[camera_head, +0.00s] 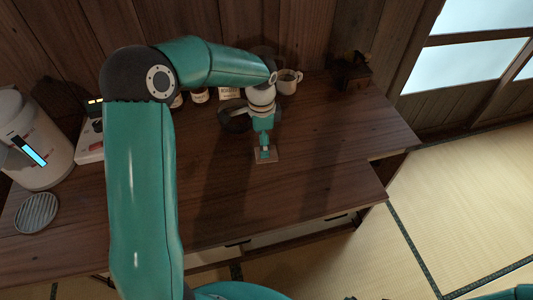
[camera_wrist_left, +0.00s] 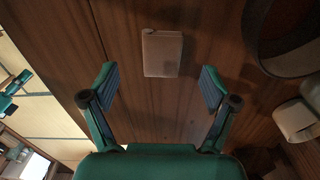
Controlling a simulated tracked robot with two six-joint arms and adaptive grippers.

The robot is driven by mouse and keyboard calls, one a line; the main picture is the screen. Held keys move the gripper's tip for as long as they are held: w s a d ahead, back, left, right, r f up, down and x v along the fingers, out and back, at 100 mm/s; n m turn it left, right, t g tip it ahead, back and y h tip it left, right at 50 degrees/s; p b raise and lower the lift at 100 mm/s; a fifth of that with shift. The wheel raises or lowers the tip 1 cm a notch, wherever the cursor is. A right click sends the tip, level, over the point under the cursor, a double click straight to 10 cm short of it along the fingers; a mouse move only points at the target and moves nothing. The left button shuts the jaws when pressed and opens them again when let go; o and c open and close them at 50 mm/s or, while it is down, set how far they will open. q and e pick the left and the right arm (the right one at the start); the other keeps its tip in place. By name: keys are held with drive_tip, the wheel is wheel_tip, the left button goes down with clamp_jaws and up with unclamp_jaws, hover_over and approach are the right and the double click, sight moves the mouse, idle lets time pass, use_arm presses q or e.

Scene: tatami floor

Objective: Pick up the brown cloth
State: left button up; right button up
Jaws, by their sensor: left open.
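The brown cloth (camera_head: 272,157) is a small, flat, tan square on the dark wooden desk, partly covered by my left gripper in the head view. In the left wrist view the cloth (camera_wrist_left: 162,54) looks like a neatly folded rectangle, lying ahead of the fingertips and centred between them. My left gripper (camera_head: 265,152) points down over the cloth; in the wrist view its two fingers (camera_wrist_left: 158,84) are spread wide with nothing between them. Teal parts at the bottom right edge of the head view seem to be my right arm; its jaws do not show.
On the wooden desk (camera_head: 310,180), a white mug (camera_head: 288,82) and small containers (camera_head: 199,95) stand at the back. A dark round pan or bowl (camera_wrist_left: 283,36) lies close beside the gripper. A white appliance (camera_head: 32,145) stands at left. The desk's right part is clear.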

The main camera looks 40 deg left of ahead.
use_arm(q)
drive_tip(key=f, duration=0.3)
drive_tip(key=w+f+p, duration=0.1)
drive_tip(key=shift+d+f, duration=0.3)
drive_tip(key=shift+f, duration=0.35)
drive_tip(key=c, duration=1.1)
